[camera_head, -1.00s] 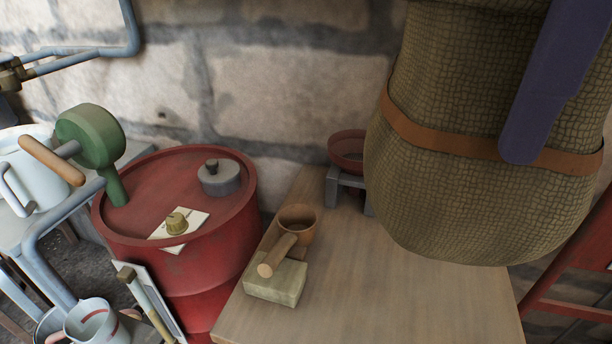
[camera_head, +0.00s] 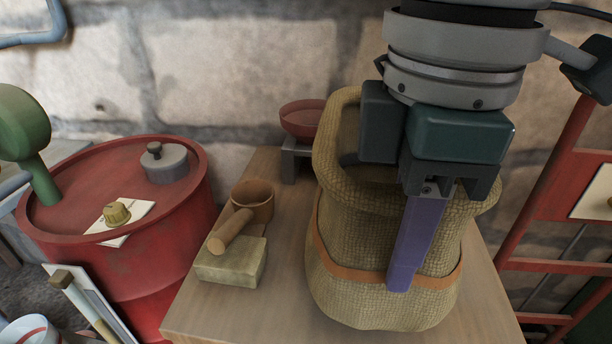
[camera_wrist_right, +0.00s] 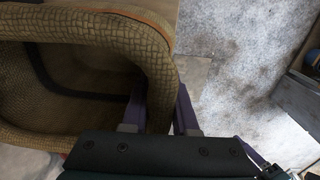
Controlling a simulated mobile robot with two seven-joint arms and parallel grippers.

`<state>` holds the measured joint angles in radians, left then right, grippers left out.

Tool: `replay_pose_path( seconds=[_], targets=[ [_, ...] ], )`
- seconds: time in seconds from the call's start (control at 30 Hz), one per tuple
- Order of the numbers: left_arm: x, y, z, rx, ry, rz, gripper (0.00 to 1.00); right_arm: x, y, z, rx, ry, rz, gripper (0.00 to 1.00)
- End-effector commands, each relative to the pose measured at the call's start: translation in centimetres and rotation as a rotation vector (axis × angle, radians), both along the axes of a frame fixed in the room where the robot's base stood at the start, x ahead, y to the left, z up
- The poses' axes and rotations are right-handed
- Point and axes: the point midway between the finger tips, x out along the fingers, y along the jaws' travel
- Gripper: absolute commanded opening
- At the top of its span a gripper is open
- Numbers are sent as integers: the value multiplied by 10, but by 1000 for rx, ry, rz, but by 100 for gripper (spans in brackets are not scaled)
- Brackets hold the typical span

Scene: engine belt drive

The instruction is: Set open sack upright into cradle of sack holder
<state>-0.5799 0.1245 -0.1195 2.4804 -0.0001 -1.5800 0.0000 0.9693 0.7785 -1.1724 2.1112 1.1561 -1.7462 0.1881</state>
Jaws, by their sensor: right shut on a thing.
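The open sack (camera_head: 345,255) is a woven olive-brown bag with an orange-brown band. It stands roughly upright, mouth up, in front of the wooden table top in the head view; I cannot tell whether its base touches the table. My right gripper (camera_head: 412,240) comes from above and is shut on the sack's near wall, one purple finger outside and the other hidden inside. In the right wrist view the gripper (camera_wrist_right: 160,108) straddles the rim, with the sack's mouth (camera_wrist_right: 85,75) at left. I cannot identify the sack holder's cradle with certainty. My left gripper is out of view.
A wooden table (camera_head: 285,290) holds a mallet-like tool on a block (camera_head: 232,262), a brown cup (camera_head: 253,200) and a scale with a red bowl (camera_head: 302,118). A red drum (camera_head: 130,260) stands left. A red frame (camera_head: 540,200) stands right. A stone wall is behind.

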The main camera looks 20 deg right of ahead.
Motion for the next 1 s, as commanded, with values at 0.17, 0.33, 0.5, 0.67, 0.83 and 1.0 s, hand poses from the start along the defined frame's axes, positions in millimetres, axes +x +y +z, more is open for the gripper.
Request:
replay_pose_path(
  seconds=[0.17, 0.33, 0.5, 0.67, 0.83, 1.0],
  targets=[
    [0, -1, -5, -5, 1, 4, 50, 0, 0, -14, -1, -1, 1, 0],
    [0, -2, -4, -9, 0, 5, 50, 0, 0, -13, -1, -1, 1, 0],
    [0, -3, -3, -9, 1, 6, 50, 0, 0, -16, 0, 0, 1, 0],
    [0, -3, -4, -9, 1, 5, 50, 0, 0, -16, 0, 0, 1, 45],
    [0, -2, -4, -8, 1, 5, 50, 0, 0, -16, 0, 0, 1, 57],
    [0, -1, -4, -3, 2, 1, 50, 0, 0, -15, 0, 0, 1, 57]
  ],
)
